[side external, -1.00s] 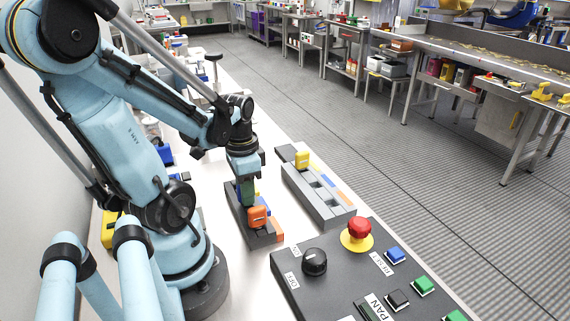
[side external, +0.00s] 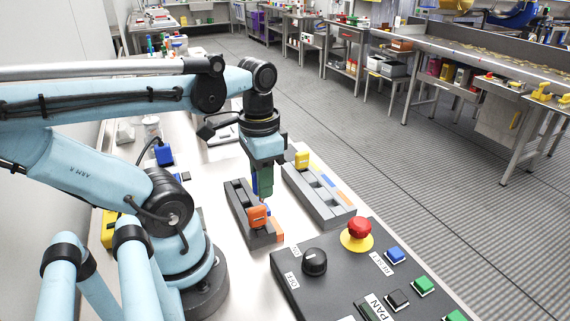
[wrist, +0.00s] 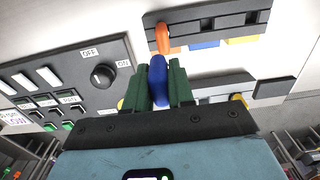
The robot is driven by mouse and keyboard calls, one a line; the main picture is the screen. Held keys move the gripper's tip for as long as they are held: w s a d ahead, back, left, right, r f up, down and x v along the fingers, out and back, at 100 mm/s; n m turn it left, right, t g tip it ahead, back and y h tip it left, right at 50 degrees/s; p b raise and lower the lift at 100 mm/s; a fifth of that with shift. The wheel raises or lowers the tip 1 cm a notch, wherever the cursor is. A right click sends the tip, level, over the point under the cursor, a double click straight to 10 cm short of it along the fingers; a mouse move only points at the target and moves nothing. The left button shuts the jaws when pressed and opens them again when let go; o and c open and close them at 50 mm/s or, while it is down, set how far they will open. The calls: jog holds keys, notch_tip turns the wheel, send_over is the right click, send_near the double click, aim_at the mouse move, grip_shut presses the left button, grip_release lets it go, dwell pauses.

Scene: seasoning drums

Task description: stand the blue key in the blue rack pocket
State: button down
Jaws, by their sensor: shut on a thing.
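My gripper (side external: 262,190) is shut on the blue key (wrist: 158,80), which sits between the green fingers in the wrist view. The key is held above the gap between the two grey racks, near the right edge of the near rack (side external: 238,200). The far rack (side external: 318,205) carries blue and orange strips on its right side; its pocket by the blue strip (side external: 327,180) looks empty. How high the key hangs is hard to tell.
An orange key (side external: 258,216) stands in the near rack and a yellow key (side external: 302,160) in the back end of the far rack. A dark control panel (side external: 350,275) with a red stop button (side external: 359,227) lies close in front of the racks.

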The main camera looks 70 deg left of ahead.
jog(key=w+a+r, duration=0.1)
jog(key=w+r, duration=0.2)
jog(key=w, duration=0.6)
jog(key=w+a+f, duration=0.3)
jog(key=w+a, duration=0.4)
jog(key=shift+w, duration=0.4)
jog(key=shift+f, duration=2.8)
jog(key=shift+f, duration=1.6)
jog(key=c, duration=0.9)
grip_release()
